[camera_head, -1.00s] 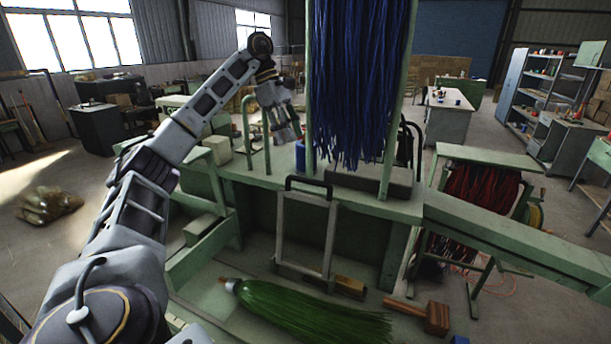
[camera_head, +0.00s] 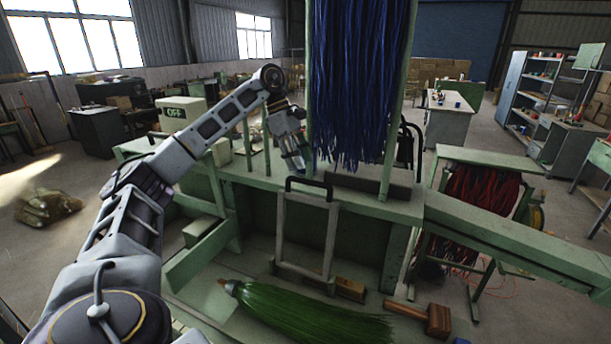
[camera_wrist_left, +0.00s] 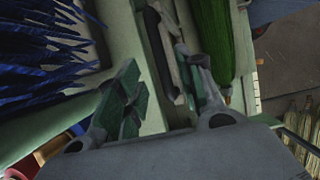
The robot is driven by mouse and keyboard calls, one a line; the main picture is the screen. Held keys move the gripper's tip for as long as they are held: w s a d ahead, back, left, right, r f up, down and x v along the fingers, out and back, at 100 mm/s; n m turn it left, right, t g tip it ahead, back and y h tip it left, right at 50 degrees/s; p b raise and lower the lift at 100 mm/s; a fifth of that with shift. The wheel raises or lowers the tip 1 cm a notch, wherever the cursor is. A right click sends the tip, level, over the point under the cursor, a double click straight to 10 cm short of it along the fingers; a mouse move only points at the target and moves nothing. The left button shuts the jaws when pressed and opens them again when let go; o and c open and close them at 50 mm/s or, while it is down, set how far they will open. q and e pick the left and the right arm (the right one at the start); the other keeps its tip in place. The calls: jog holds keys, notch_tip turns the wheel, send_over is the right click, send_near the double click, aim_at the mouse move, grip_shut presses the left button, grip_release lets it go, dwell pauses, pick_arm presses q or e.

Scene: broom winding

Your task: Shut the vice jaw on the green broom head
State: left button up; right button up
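The green broom head (camera_head: 310,315) lies on the lower shelf of the green bench, its pale neck to the left. It also shows in the left wrist view (camera_wrist_left: 213,40). A pale metal frame with a black handle (camera_head: 309,185) stands upright against the bench front, behind the broom head; I cannot tell whether this is the vice jaw. My left gripper (camera_head: 296,160) is above and behind that handle, beside the hanging blue bristles, apart from the frame. In the left wrist view its fingers (camera_wrist_left: 165,80) are spread with nothing held between them. My right gripper is out of view.
Blue bristles (camera_head: 360,90) hang in a green frame close to the right of my left gripper. A wooden mallet (camera_head: 434,318) lies right of the broom head. Green posts (camera_head: 248,140) rise from the bench on the left. A green beam (camera_head: 520,245) runs to the right.

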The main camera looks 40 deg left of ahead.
pick_arm(q)
jog(key=shift+p+x, duration=0.4)
jog(key=shift+x, duration=2.45)
jog(key=shift+c, duration=0.4)
grip_shut()
